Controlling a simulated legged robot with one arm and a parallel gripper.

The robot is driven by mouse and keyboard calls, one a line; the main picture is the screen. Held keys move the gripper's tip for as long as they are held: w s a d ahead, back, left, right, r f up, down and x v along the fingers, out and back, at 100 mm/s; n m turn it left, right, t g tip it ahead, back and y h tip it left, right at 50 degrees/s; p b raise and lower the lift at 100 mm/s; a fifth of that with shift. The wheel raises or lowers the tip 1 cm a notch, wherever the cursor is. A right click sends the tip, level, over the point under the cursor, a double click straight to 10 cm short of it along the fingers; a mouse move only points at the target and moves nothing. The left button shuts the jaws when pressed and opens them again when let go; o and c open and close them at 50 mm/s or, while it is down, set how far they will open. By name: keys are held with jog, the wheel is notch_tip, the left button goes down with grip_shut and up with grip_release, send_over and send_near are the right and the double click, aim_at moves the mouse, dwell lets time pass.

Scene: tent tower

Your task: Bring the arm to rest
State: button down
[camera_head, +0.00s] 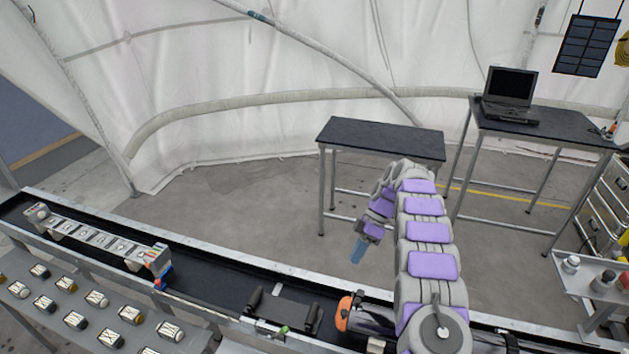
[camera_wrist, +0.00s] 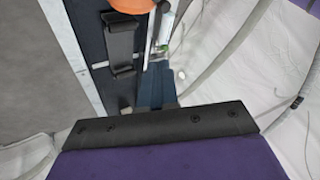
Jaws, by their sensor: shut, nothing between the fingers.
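My arm (camera_head: 425,235) rises from the lower middle of the head view, bends over at the top and hangs its wrist down to the left. My gripper (camera_head: 357,252) points down in the air, its blue fingers together with nothing held. It hangs over the open area just beyond the long black bench. In the wrist view the blue fingers (camera_wrist: 156,88) stick out past the dark wrist plate, close together and empty.
The black bench (camera_head: 205,276) runs across the front, with a row of grey modules (camera_head: 95,240) and a black bracket (camera_head: 283,308). A small dark table (camera_head: 380,138) stands behind my arm. A laptop (camera_head: 510,95) sits on a table at right. Floor between is clear.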

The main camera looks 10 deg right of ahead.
jog(key=s+a+r+m+h+b, duration=0.2)
jog(key=s+a+r+m+b, duration=0.25)
jog(key=s, duration=0.45)
jog(key=s+a+r+m+h+b, duration=0.2)
jog(key=s+a+r+m+b, duration=0.25)
jog(key=s, duration=0.35)
jog(key=s+a+f+m+b, duration=0.1)
jog(key=s+f+m+b, duration=0.1)
jog(key=s, duration=0.7)
jog(key=s+a+f+m+t+h+b, duration=0.1)
jog(key=s+a+f+m+b, duration=0.1)
jog(key=s, duration=0.7)
jog(key=s+a+f+m+t+h+b, duration=0.1)
jog(key=s+f+m+b, duration=0.1)
jog(key=s, duration=0.7)
jog(key=shift+a+f+b, duration=0.3)
jog(key=shift+f+b, duration=0.25)
jog(key=shift+f, duration=0.35)
